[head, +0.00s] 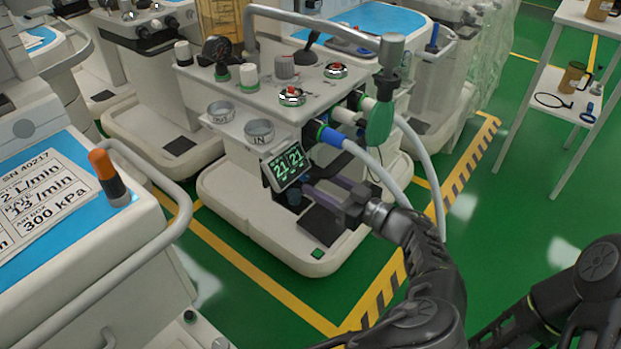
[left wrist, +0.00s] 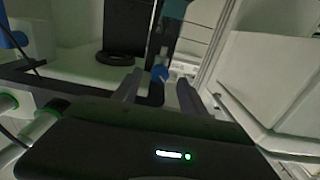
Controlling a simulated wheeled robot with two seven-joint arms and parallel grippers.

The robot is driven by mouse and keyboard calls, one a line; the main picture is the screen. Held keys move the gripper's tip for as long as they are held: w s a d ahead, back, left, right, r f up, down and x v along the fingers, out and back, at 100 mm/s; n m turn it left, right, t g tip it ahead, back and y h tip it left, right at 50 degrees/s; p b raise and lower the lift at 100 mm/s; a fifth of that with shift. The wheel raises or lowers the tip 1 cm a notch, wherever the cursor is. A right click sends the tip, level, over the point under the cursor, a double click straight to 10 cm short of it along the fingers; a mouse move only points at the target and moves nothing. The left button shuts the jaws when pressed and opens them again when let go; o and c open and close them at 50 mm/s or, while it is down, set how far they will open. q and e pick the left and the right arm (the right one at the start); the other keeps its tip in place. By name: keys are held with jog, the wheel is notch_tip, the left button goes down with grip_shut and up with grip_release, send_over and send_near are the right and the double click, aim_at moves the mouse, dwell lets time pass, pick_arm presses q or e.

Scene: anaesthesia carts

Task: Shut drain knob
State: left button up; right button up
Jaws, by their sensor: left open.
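A small blue knob (left wrist: 160,73), which looks like the drain knob, shows between and beyond my fingertips in the left wrist view. I cannot tell whether the fingers touch it, or how it is turned. In the head view a dark blue part (head: 293,196) sits under the tilted green-digit display (head: 287,166) on the middle cart, near my fingers. My left gripper (head: 318,192) is open, low at the cart's front, and its fingers also show in the left wrist view (left wrist: 158,88). My right gripper is out of the frame.
The middle cart has gauge cups (head: 260,132), grey hoses (head: 370,160) and a green bag (head: 380,122) above my wrist. Another cart with a rail (head: 150,240) stands at the left. A white shelf (head: 560,90) stands right. Green floor lies open between.

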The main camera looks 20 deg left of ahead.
aim_at(308, 177)
pick_arm(q)
jog(key=shift+x, duration=1.75)
jog(key=shift+c, duration=0.2)
grip_shut()
